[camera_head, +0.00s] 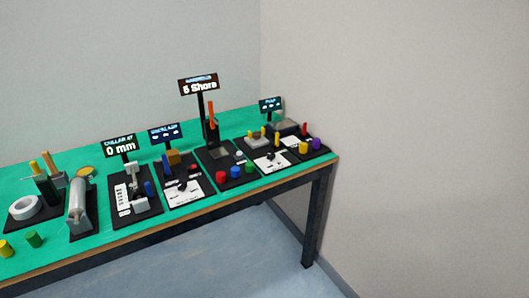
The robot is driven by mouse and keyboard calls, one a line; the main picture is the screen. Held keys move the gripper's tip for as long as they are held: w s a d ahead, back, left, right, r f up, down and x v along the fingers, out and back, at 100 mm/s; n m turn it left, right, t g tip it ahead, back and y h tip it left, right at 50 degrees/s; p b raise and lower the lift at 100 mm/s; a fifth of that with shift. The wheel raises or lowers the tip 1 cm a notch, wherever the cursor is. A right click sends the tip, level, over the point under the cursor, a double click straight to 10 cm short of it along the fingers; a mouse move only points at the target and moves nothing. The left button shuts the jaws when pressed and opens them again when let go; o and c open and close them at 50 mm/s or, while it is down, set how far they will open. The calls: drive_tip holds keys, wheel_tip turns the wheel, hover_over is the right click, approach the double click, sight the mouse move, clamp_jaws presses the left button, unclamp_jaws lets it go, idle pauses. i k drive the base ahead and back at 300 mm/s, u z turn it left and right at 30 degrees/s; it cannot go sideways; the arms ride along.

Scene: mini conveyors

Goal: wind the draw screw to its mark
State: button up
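A black station board (148,209) stands on the green table, left of its middle. Its display (119,146) reads "0 mm"; the small line above is too blurred to read surely. A pale upright device (135,187) with small metal parts stands on the board, and may hold the draw screw. A white strip (121,197) with dark markings lies along the board's left side. I cannot make out the screw itself or its mark at this size. My gripper is not in view.
The green table (110,241) is crowded. A grey cylinder (77,206) and white ring (26,207) stand left; stations with red (220,177), blue and green knobs stand right. Open floor (250,262) lies before the table.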

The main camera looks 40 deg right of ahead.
sight(270, 156)
drive_tip(key=u, duration=0.1)
drive_tip(key=k, duration=0.7)
drive_tip(key=z, duration=1.25)
drive_tip(key=i, duration=0.55)
drive_tip(key=u, duration=0.2)
